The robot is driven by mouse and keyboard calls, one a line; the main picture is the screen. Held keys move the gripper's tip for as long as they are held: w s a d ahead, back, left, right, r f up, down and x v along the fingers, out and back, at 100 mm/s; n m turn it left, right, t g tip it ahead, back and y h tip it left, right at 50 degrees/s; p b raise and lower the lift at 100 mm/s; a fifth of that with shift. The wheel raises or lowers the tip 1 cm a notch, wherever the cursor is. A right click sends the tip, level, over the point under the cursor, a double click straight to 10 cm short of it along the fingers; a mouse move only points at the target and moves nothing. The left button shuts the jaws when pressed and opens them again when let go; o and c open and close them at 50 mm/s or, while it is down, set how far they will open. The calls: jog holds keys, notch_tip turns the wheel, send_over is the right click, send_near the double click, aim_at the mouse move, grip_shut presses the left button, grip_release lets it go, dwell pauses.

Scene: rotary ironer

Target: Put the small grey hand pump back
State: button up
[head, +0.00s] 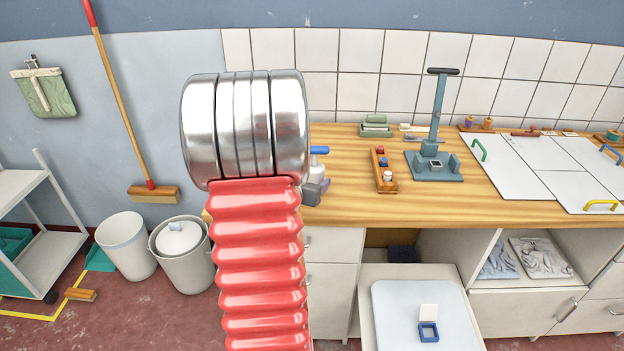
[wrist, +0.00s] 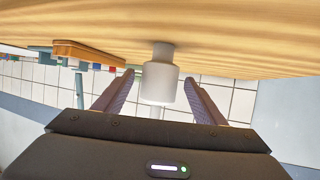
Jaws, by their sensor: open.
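In the wrist view a small light-grey stepped cylinder (wrist: 160,84), which looks like the hand pump, sits between the fingers of my gripper (wrist: 159,82). Its narrower end meets the wooden worktop, and a thin stem shows at its other end. The fingers are open, with a gap on both sides of it. In the head view my red ribbed arm hides most of my gripper (head: 320,189). A pale body (head: 317,166) with a blue part on top shows just beyond it; I cannot tell whether this is the same thing.
The wooden worktop (head: 350,205) carries a wooden rack (head: 383,172) of small bottles, a blue-grey stand (head: 434,165) with a tall column, and green-edged stacked blocks (head: 375,127). White panels (head: 520,165) with coloured handles lie at right. A pulled-out drawer (head: 368,305) is below.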

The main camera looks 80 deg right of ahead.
jog(key=s+v, duration=0.1)
jog(key=v, duration=0.9)
jog(key=shift+w+a+r, duration=0.2)
jog(key=shift+w+a, duration=0.05)
jog(key=shift+w, duration=0.3)
